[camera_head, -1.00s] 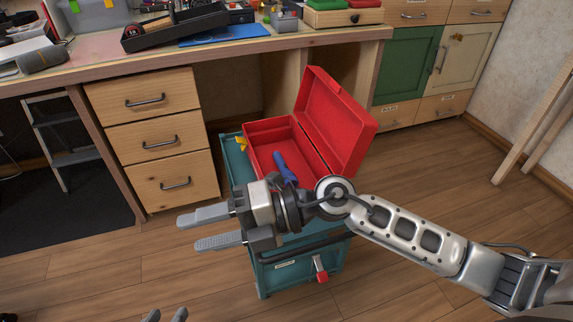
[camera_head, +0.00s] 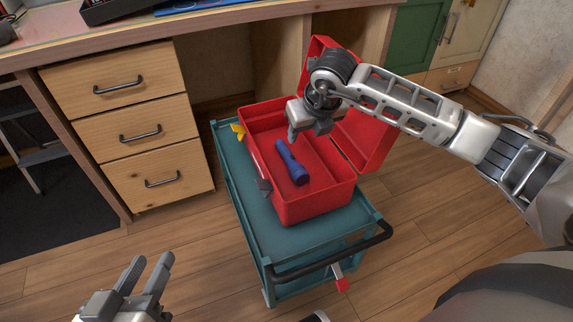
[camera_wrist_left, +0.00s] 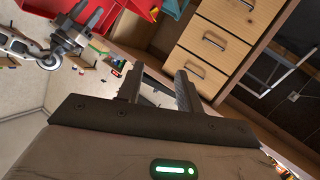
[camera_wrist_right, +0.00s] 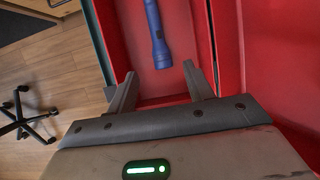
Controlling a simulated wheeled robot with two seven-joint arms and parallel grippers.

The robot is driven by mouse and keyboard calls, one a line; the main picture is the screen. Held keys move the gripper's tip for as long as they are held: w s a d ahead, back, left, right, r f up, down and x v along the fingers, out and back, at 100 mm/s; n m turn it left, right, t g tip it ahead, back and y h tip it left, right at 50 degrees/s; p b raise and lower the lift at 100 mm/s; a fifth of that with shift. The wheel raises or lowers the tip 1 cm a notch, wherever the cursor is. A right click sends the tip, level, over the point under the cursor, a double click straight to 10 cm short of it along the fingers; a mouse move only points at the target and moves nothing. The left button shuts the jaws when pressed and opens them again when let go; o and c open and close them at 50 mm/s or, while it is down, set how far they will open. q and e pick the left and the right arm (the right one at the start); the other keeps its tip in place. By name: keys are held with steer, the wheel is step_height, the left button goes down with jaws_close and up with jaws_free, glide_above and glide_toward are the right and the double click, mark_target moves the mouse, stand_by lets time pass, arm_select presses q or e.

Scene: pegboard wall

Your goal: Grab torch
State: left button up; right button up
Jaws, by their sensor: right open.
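A blue torch (camera_head: 291,164) lies in the open red toolbox (camera_head: 313,207). In the right wrist view the torch (camera_wrist_right: 157,36) lies beyond the fingertips, roughly between them and not touched. My right gripper (camera_head: 293,132) is over the back part of the toolbox, pointing down, and it is open and empty in its wrist view (camera_wrist_right: 160,80). My left gripper (camera_head: 148,268) is at the lower left of the head view, over the floor and away from the toolbox. Its two fingers stand apart with nothing between them, also in its wrist view (camera_wrist_left: 158,76).
The toolbox stands on a teal cart (camera_head: 257,220) with a dark handle (camera_head: 335,258). Its raised lid (camera_head: 373,142) is close to my right arm. A yellow item (camera_head: 238,131) is at the cart's left edge. A drawer unit (camera_head: 140,135) stands to the left, under the workbench.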

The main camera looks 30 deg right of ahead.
steer(key=b, duration=0.4)
glide_toward(293, 161)
steer(key=x, duration=0.4)
steer(key=shift+w+d+f, duration=0.15)
steer(key=shift+f, duration=0.25)
steer(key=shift+w+f, duration=0.1)
steer(key=shift+f, duration=0.25)
steer(key=shift+w+f+b, duration=0.2)
steer(key=shift+f+b, duration=0.45)
steer(key=shift+b, duration=0.05)
steer(key=shift+b+x, duration=0.6)
steer(key=shift+x, duration=0.5)
steer(key=shift+w+f, duration=0.25)
steer(key=shift+f, duration=0.1)
arm_select(q)
steer(key=r+t+h, duration=0.1)
steer(key=w+r+t+h, duration=0.1)
steer(key=r, duration=0.1)
steer(key=w+r+t, duration=0.1)
steer(key=r+t, duration=0.1)
steer(key=shift+w+d+r+m+h, duration=0.1)
steer(key=shift+d+r+m+h, duration=0.05)
steer(key=shift+d+m+h, duration=0.2)
arm_select(e)
steer(key=shift+r, duration=0.1)
jaws_close()
